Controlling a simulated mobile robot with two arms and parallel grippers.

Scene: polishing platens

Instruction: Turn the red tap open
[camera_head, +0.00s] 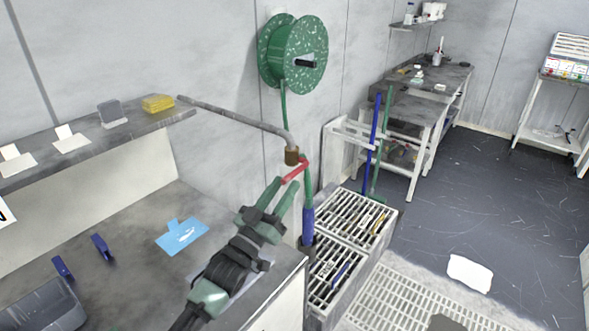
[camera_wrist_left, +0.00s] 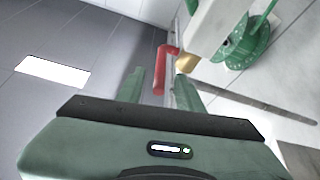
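The red tap handle (camera_head: 296,171) sticks out from the brass valve (camera_head: 292,155) at the end of a grey wall pipe (camera_head: 235,117). My left gripper (camera_head: 286,186) reaches up to it from below left, over the bench edge. In the left wrist view, the red handle (camera_wrist_left: 159,75) lies between the two green fingers of my left gripper (camera_wrist_left: 160,85), near their tips. A gap shows on each side of it, so the fingers are open around it and not closed on it. The brass valve (camera_wrist_left: 186,63) shows just beyond the right finger. My right gripper is not in view.
A green hose reel (camera_head: 292,55) hangs on the wall behind the tap. A blue hose nozzle (camera_head: 308,226) hangs below the tap. Slatted crates (camera_head: 352,217) stand right of the bench (camera_head: 140,220). A blue card (camera_head: 182,235) lies on the bench. The floor at right is mostly clear.

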